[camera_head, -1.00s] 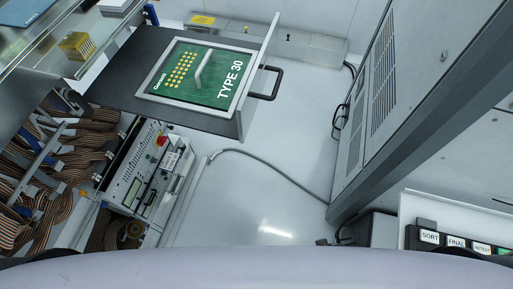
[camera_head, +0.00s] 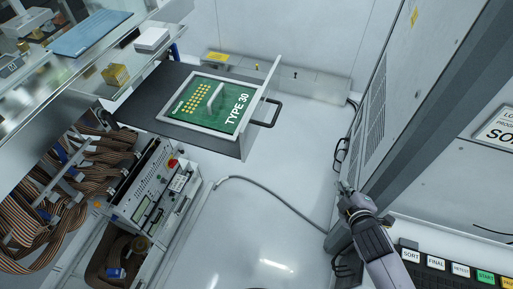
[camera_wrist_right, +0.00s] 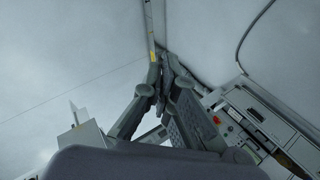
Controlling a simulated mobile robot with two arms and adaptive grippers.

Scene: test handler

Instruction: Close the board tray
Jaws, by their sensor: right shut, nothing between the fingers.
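The board tray (camera_head: 178,138) is a dark drawer pulled out from the machine at the left of the head view. My right gripper (camera_head: 343,188) is at the lower right of the head view, apart from the tray handle. Its fingers also show in the right wrist view (camera_wrist_right: 165,65), shut and empty. My left gripper is not in view.
A tall grey cabinet (camera_head: 400,130) stands to the right, close to my right gripper. A labelled button panel (camera_head: 460,270) is at the lower right. An instrument with a red knob (camera_head: 150,195) sits below the tray. Open floor (camera_head: 270,215) lies between, crossed by a cable.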

